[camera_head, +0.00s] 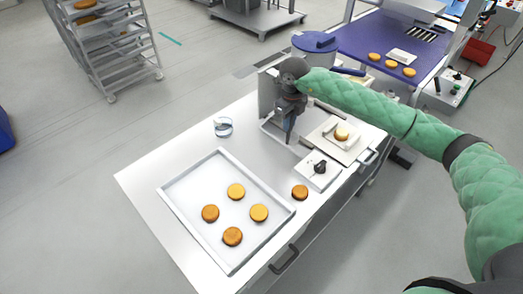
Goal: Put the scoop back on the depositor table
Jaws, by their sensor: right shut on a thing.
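My right gripper (289,136) points down over the back of the white table (142,178). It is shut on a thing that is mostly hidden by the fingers. This appears to be the scoop, but its shape cannot be made out. A metal frame or machine part (266,92) stands right behind and beside the gripper. A small round clear cup (223,126) stands on the table to the left of the gripper. My left gripper is not in view.
A tray (184,206) holds several round cakes. Another cake (300,192) lies beside it. A small plate with a black knob (319,168) and a white scale-like stand with a cake (341,133) are at right.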

